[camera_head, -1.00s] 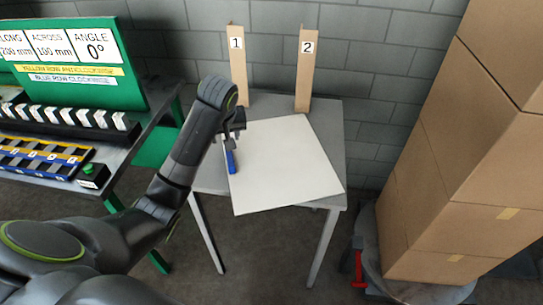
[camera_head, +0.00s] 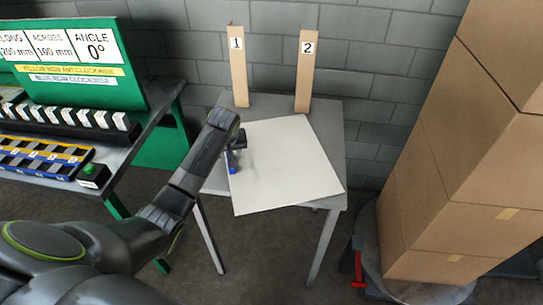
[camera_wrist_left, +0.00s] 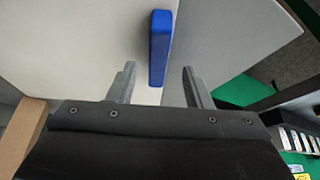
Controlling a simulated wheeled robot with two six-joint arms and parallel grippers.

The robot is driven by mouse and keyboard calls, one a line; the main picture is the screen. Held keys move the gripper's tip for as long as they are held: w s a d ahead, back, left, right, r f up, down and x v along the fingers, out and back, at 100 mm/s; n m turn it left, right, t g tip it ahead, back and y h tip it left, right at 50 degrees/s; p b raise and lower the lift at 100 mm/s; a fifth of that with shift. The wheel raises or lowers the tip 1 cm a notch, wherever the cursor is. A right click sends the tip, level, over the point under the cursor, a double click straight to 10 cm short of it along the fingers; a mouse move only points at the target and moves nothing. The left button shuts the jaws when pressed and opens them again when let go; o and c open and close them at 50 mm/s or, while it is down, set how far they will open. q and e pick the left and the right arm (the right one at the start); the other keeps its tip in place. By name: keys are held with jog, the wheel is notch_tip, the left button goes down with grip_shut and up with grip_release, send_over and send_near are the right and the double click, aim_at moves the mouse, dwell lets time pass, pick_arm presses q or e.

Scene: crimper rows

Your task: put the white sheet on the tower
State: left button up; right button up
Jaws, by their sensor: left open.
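The white sheet (camera_head: 285,165) lies flat on a grey table, turned a little, its front corner past the front edge. It fills the left of the left wrist view (camera_wrist_left: 70,50). A blue handle-like piece (camera_head: 232,170) is at its left edge; it also shows in the left wrist view (camera_wrist_left: 159,48). My left gripper (camera_head: 237,150) is over that edge, open, and the blue piece is ahead of the gap between its fingers (camera_wrist_left: 159,85), not gripped. A tall stack of cardboard boxes (camera_head: 470,150) stands at the right; I cannot tell if it is the tower. My right gripper is out of view.
Two upright cardboard strips marked 1 (camera_head: 238,75) and 2 (camera_head: 305,75) stand at the back of the grey table (camera_head: 333,125). A bench with a green sign board (camera_head: 80,85) and rows of blocks is at the left. A red part (camera_head: 358,270) is low beside the boxes.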

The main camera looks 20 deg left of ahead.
pick_arm(q)
jog(key=shift+p+x, duration=0.3)
jog(key=shift+x, duration=1.9)
jog(key=shift+d+f, duration=0.15)
grip_shut()
